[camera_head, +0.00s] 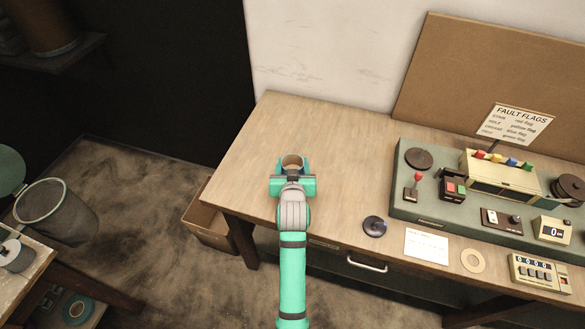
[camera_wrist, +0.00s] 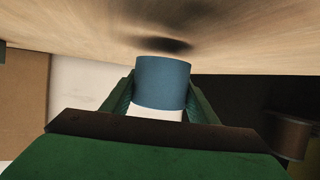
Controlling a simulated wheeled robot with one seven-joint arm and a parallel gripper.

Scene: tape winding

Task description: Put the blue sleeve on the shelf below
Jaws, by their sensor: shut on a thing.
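The blue sleeve (camera_wrist: 163,82) stands between the fingers of my gripper (camera_wrist: 160,98) in the wrist view, with a white band at its end nearer my palm. My gripper is shut on it. A shadow lies on the wooden surface just past the sleeve, with a small gap. In the head view my gripper (camera_head: 293,172) is over the left part of the workbench (camera_head: 245,150), and only the sleeve's round tan opening (camera_head: 292,160) shows. A low shelf (camera_head: 95,318) under the side table at bottom left carries a teal roll (camera_head: 76,309).
A green machine panel (camera_head: 430,205) with a fault flags sign (camera_head: 516,119) fills the bench's right side. A dark disc (camera_head: 375,226), a card (camera_head: 426,244) and a tan ring (camera_head: 473,260) lie before it. A bin (camera_head: 55,210) and an open carton (camera_head: 205,220) stand on the floor.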

